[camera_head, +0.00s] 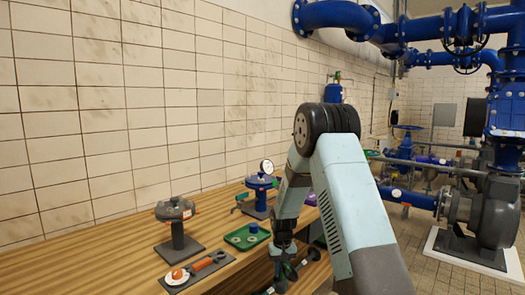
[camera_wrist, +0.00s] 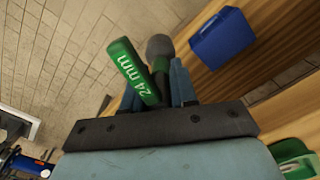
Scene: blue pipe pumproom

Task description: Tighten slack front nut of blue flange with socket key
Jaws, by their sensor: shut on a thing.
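In the wrist view my gripper (camera_wrist: 158,88) is shut on the socket key (camera_wrist: 135,72), whose green handle reads "24 mm". A dark round end of the key shows beside the handle. In the head view my arm hides part of the bench.
A green tray (camera_head: 232,241) with small parts lies left of my gripper. A grey flange (camera_head: 175,209) on a stand and an orange-handled tool (camera_head: 198,267) on a dark plate are further left. A blue box (camera_wrist: 222,38) shows in the wrist view. Blue pipes and a pump (camera_head: 490,215) stand right.

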